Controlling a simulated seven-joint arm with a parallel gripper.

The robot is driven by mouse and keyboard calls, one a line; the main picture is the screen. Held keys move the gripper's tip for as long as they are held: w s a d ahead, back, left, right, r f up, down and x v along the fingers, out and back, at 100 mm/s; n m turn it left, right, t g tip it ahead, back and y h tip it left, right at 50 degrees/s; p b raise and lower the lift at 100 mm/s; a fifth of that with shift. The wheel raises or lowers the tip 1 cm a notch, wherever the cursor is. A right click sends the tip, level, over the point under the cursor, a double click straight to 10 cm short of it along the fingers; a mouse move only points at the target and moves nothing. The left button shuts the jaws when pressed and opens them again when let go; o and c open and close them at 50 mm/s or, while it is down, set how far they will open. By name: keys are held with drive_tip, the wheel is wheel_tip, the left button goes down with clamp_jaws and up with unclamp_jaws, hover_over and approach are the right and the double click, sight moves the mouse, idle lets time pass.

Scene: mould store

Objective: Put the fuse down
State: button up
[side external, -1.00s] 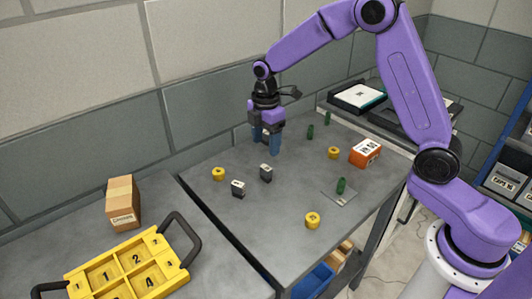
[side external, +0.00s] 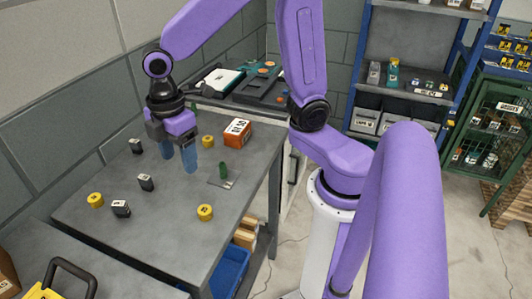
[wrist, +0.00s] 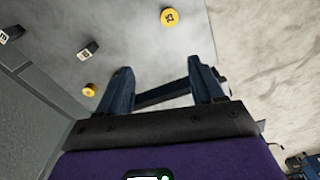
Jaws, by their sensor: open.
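Three small dark blocks with pale labels stand on the grey table (side external: 105,238): a back one (side external: 135,145), a middle one (side external: 146,182) and a front one (side external: 121,208). I cannot tell which is the fuse. Two dark blocks also show in the wrist view (wrist: 87,51) (wrist: 10,34).
Yellow round pieces lie at the front left (side external: 95,200), front right (side external: 205,212) and back (side external: 208,141). An orange box (side external: 238,132) stands at the back right. Dark trays (side external: 262,88) lie behind.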

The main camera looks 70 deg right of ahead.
drive_tip(key=s+d+m, duration=0.1)
drive_tip(key=s+d, duration=0.2)
drive_tip(key=s, duration=0.5)
drive_tip(key=s+d+m, duration=0.1)
drive_tip(key=s+d, duration=0.2)
drive_tip(key=s, duration=0.6)
drive_tip(key=shift+s+r, duration=0.15)
drive_tip(key=shift+c, duration=0.4)
idle(0.4)
drive_tip(key=shift+c, duration=1.1)
